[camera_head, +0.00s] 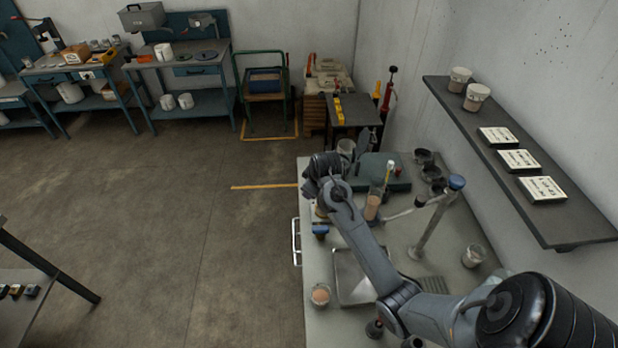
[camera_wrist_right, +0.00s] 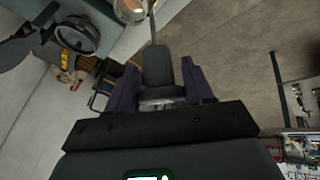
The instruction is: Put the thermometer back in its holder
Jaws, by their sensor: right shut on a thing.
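The thermometer, with a dark grey handle (camera_wrist_right: 158,70) and a thin metal stem, is between the purple fingers of my right gripper (camera_wrist_right: 160,85) in the right wrist view. The fingers are shut on the handle. The stem points toward a glass with pinkish-brown contents (camera_wrist_right: 130,10) at the top edge; I cannot tell whether it touches it. In the head view my right arm reaches over the bench from the right, and its wrist hides the fingers and thermometer. I cannot single out the holder for certain. My left gripper is in neither view.
The grey bench (camera_head: 320,265) carries a teal box (camera_head: 398,182), a tall brown-filled glass (camera_head: 372,207), a blue-topped stand (camera_head: 432,225), a metal tray (camera_head: 346,265), a small jar (camera_head: 320,294) and a beaker (camera_head: 472,257). A wall shelf (camera_head: 570,222) overhangs at right.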

